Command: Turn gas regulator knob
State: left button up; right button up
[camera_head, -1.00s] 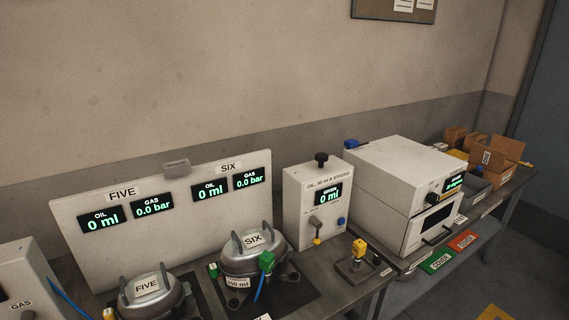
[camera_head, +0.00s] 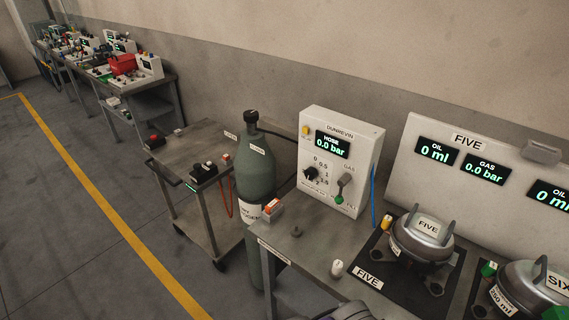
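The gas regulator is a white box (camera_head: 355,135) labelled DUNREVIN, upright on the bench in the middle of the camera_head view. Its display (camera_head: 333,145) reads HOSE 0.0 bar. A black knob (camera_head: 310,174) sits low on the left of its front face, with a printed scale beside it. The knob's exact setting is too small to read. Right of it, under the word GAS, is a grey lever-like fitting (camera_head: 344,182) with a green end. Neither gripper's fingers show. A grey rounded part at the bottom edge may be mine.
A green gas cylinder (camera_head: 256,172) stands left of the regulator, beside a grey cart (camera_head: 185,148). Compressor FIVE (camera_head: 424,236) sits on a black mat to the right. A white cylindrical piece (camera_head: 337,268) stands near the bench's front edge. The floor at left is clear.

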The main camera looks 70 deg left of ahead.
aim_at(311, 173)
jog(key=u, duration=1.95)
jog(key=i+z, duration=0.25)
jog(key=z, duration=0.2)
jog(key=i+j+z, duration=0.2)
jog(key=z, duration=0.2)
